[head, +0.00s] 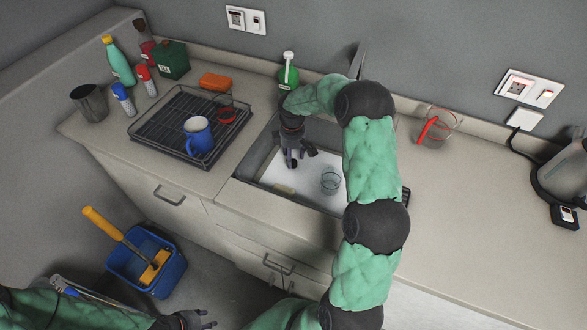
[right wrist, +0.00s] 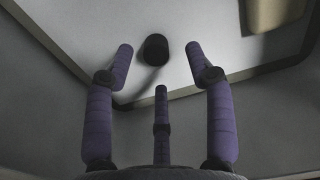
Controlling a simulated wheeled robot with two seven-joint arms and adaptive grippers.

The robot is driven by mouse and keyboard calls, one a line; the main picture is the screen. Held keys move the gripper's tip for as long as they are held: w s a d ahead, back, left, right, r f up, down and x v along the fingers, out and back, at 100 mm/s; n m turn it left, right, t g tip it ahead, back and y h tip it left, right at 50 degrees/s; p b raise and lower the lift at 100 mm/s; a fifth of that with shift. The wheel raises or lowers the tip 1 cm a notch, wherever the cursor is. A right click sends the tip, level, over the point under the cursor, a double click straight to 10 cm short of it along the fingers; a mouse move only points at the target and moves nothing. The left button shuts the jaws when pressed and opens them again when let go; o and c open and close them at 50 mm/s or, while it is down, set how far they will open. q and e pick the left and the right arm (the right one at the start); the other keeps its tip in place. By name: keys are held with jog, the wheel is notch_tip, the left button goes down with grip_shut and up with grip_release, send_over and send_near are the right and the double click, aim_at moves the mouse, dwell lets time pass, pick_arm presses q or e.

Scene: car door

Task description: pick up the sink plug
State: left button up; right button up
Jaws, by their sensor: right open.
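The sink plug (right wrist: 155,50) looks like a small dark round piece on the pale sink floor in the right wrist view. My right gripper (head: 297,160) reaches down into the sink (head: 265,150) in the head view. In the right wrist view its purple fingers (right wrist: 160,72) are spread open and empty, with the plug beyond and between the two outer fingertips. I cannot make out the plug in the head view, where the gripper may cover it. My left gripper (head: 195,320) is low at the bottom edge, away from the counter, partly cut off.
A clear glass (head: 330,182) and a tan piece (head: 284,188) are in the sink. A dish rack (head: 150,138) with a blue mug (head: 198,136) stands left of it. A green soap bottle (head: 288,76) is behind.

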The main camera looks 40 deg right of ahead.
aim_at(294, 161)
jog(key=f, duration=0.1)
jog(key=f+b, duration=0.1)
jog(key=f, duration=0.1)
jog(key=f+b, duration=0.1)
jog(key=f, duration=0.1)
jog(key=shift+d, duration=0.25)
jog(key=shift+r, duration=0.1)
grip_shut()
